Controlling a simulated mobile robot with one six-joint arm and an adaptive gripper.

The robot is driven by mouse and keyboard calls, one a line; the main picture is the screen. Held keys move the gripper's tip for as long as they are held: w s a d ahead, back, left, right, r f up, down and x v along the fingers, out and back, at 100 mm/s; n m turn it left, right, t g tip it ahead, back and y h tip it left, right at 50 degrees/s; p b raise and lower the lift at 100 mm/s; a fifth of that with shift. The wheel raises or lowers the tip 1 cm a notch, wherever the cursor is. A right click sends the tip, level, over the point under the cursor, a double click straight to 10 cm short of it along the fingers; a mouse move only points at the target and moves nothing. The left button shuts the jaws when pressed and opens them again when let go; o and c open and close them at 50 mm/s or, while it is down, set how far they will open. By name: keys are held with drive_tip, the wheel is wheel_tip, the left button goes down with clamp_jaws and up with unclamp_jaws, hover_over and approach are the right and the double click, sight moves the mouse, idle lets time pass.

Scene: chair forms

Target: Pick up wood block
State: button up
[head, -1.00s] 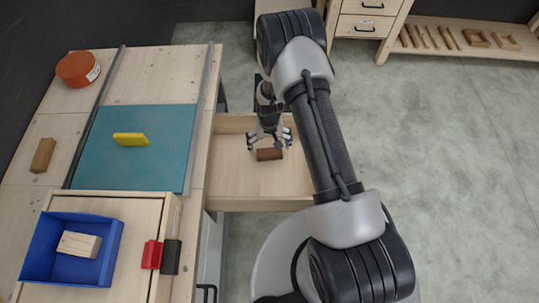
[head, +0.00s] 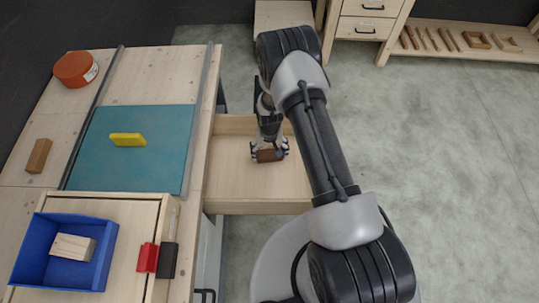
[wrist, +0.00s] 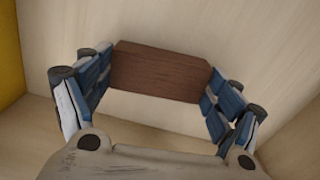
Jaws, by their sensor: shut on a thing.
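A dark brown wood block (head: 269,156) is in the open drawer (head: 228,180), near its far side. My gripper (head: 270,152) is shut on it, with one finger at each end of the block. In the wrist view the block (wrist: 160,78) lies between the blue-padded fingers of my gripper (wrist: 160,88), which touch both of its ends. I cannot tell whether the block is touching the drawer floor. Another wood block (head: 39,155) lies on the workbench at the left, and a pale wood block (head: 73,246) lies in a blue bin (head: 30,250).
The drawer walls stand close around my gripper. On the workbench (head: 160,75) are a teal mat (head: 160,165), a yellow block (head: 128,140), an orange round container (head: 74,69), and a red clip (head: 147,258) beside a black one (head: 167,261). Open floor lies to the right.

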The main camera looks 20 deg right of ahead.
drive_tip(key=c, duration=0.5)
drive_tip(key=shift+r, duration=0.1)
